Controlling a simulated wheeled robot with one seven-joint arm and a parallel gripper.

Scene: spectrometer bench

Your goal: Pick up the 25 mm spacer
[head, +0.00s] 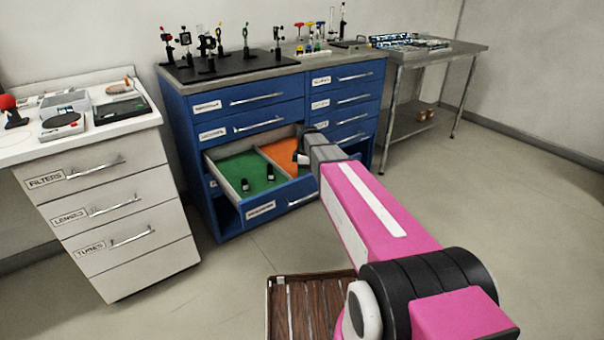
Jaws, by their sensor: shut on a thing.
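An open drawer (222,200) in the blue cabinet has a green-lined section on the left and an orange-lined section on the right. Two small black parts (245,185) (270,172) stand apart on the green lining. My gripper (301,157) is over the orange section, at the far end of my pink arm. It is shut on a small dark piece, taken to be the spacer. My wrist hides most of the grip, and the piece's size cannot be read. I cannot tell whether the piece touches the lining.
The blue cabinet's top (262,73) holds a black board with several optical mounts. A white cabinet (110,205) with labelled drawers stands at the left. A metal table (455,50) stands at the right. Open floor (500,190) lies to the right.

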